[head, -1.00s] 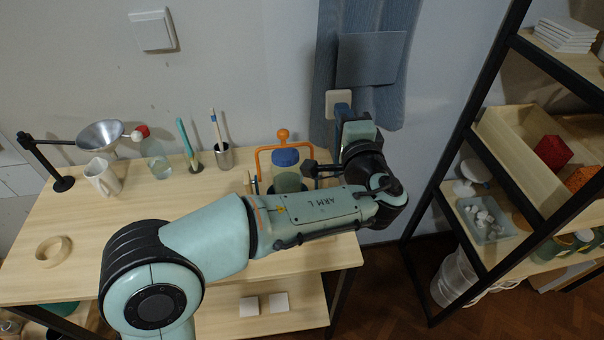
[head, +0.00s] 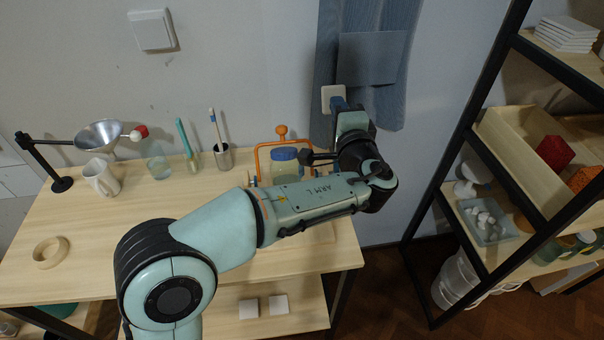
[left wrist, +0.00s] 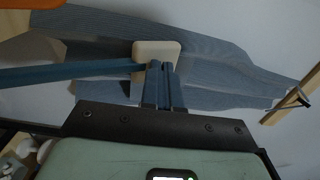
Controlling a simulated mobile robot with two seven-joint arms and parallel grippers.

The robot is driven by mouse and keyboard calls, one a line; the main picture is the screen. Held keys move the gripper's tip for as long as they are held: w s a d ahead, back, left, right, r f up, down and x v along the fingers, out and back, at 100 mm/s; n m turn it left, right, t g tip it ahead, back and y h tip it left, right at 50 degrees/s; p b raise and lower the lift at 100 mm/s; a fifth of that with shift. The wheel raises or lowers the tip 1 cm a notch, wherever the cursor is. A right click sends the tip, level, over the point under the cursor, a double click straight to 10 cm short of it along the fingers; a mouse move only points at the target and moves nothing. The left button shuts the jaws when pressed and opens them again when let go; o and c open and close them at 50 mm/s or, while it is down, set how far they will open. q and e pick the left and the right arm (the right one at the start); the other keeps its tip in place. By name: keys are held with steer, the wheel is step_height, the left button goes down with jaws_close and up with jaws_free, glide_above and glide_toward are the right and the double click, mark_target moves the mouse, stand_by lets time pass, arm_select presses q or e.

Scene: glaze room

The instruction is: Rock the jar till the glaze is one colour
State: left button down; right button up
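The jar (head: 284,165), with a blue lid and dull greenish contents, stands at the back right of the table beside an orange frame (head: 262,150) with a round knob. My left arm hides its lower part, so I cannot tell how jar and frame join. My left gripper (head: 338,105) is to the right of the jar, above the table and before the wall. The glaze shows no distinct bands at this size. My right gripper is out of view.
A blue-grey cloth (head: 372,60) hangs behind the gripper. A shelf (head: 470,140) stands right. The table's left front is mostly clear.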

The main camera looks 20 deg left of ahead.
arm_select(q)
steer(key=shift+w+a+f+b, duration=0.35)
steer(key=shift+w+a+f, duration=0.15)
steer(key=shift+w, duration=0.1)
steer(key=shift+r, duration=0.1)
steer(key=r+b+v, duration=0.2)
steer(key=b+v, duration=0.1)
steer(key=v, duration=0.6)
steer(key=shift+s+d, duration=0.2)
steer(key=shift+d, duration=0.05)
steer(key=x, duration=0.4)
steer(key=shift+w+a, duration=0.15)
steer(key=shift+w, duration=0.05)
